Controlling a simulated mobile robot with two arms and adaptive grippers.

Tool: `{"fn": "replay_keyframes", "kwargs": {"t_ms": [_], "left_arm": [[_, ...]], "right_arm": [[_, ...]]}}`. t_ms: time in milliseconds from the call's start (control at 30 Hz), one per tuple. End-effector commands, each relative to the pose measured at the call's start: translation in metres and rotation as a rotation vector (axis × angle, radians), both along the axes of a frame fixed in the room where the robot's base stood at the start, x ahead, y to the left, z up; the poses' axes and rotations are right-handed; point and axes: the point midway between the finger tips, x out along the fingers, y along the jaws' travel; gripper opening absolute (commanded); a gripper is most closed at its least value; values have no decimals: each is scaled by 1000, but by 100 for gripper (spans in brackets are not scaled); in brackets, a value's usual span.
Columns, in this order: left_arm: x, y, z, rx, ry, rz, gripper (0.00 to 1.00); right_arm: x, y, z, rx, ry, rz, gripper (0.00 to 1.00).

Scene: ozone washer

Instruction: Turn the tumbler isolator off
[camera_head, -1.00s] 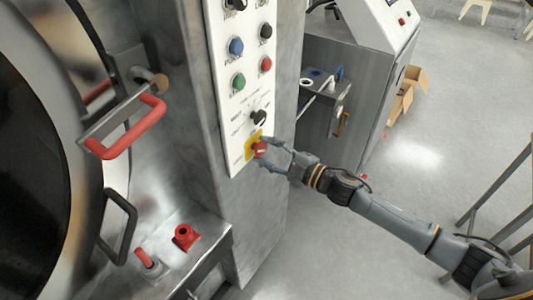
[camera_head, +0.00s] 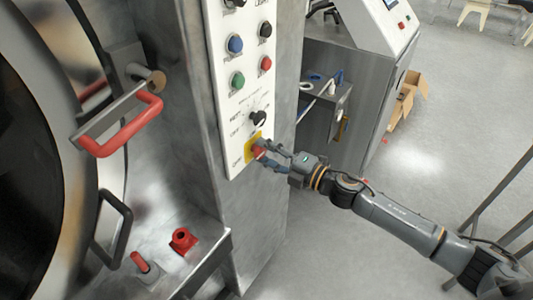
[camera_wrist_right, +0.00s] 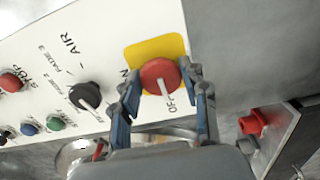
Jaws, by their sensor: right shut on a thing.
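The tumbler isolator is a red rotary knob (camera_head: 258,150) on a yellow plate (camera_head: 251,146), low on the white control panel. In the right wrist view the red knob (camera_wrist_right: 159,74) has a white mark pointing down towards the OFF label, with the yellow plate (camera_wrist_right: 157,47) behind it. My right gripper (camera_head: 262,153) is at the knob, its fingers closed on opposite sides of it. In the wrist view the gripper (camera_wrist_right: 163,84) has one blue-grey finger left and one right of the knob. The fingers partly hide the ON label. My left gripper is not in view.
A black selector knob (camera_head: 258,118) sits just above the isolator, with coloured buttons higher on the panel (camera_head: 228,105). A red-handled door latch (camera_head: 135,130) and a ledge with a red fitting (camera_head: 183,240) are at left. Open floor lies right of the machine.

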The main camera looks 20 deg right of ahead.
Motion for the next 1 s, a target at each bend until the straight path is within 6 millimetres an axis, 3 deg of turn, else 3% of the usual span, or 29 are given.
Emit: {"fn": "replay_keyframes", "kwargs": {"t_ms": [433,467,533,1000], "left_arm": [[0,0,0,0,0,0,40],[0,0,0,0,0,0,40],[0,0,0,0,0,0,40],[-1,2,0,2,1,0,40]], "right_arm": [[-1,0,-1,-10,-5,1,13],[-1,0,-1,-10,-5,1,50],[-1,0,-1,-9,-5,1,65],[-8,-6,-2,-8,-3,-1,66]]}}
